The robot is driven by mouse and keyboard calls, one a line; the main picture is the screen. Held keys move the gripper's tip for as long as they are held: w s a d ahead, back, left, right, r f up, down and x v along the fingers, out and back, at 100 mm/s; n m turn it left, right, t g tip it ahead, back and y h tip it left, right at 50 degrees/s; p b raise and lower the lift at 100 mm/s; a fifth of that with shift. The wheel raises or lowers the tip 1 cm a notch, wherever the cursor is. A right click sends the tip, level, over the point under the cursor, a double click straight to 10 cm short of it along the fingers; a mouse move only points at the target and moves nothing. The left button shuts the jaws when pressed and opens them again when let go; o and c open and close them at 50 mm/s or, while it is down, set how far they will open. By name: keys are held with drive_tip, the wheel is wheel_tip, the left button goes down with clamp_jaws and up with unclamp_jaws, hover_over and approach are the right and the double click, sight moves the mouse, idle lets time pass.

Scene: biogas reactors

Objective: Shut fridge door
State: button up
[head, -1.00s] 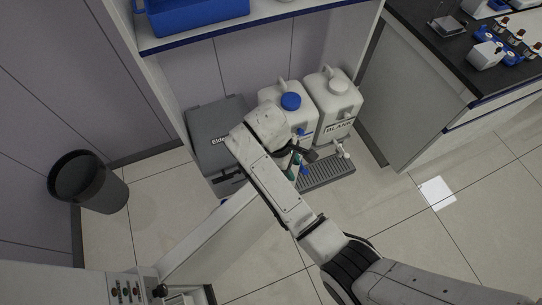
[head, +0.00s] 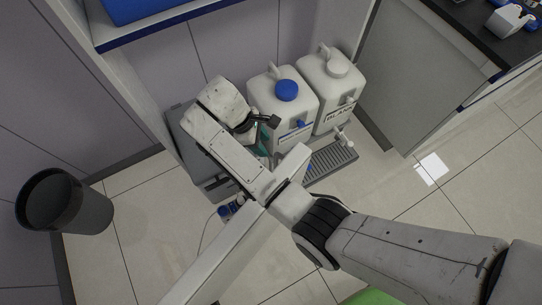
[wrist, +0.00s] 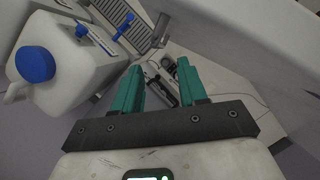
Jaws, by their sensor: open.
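The fridge door appears to be the pale upright panel (head: 222,257) seen edge-on at the lower middle of the head view, standing open. In the wrist view a broad pale surface (wrist: 245,45), probably the same door, fills the upper right beside my gripper. My gripper (wrist: 157,66) has two teal fingers spread apart with nothing held between them. In the head view my arm hides most of the gripper; only some teal shows near the white jugs. I cannot tell whether a finger touches the door. The fridge's inside is mostly hidden.
A blue-capped jug (head: 285,112) and a white-capped jug (head: 330,88) stand by a grey drip grate (head: 331,161). A grey box (head: 183,131) is behind my arm. Small blue-capped items (head: 231,208) lie near the door. A black bin (head: 64,203) stands left on open floor.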

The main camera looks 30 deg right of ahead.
drive_tip(key=w+b+x, duration=0.1)
drive_tip(key=b+x, duration=0.2)
drive_tip(key=x, duration=0.9)
drive_tip(key=shift+a+f, duration=0.25)
drive_tip(key=shift+f, duration=0.3)
drive_tip(key=shift+w, duration=0.1)
drive_tip(key=shift+c, duration=0.4)
clamp_jaws()
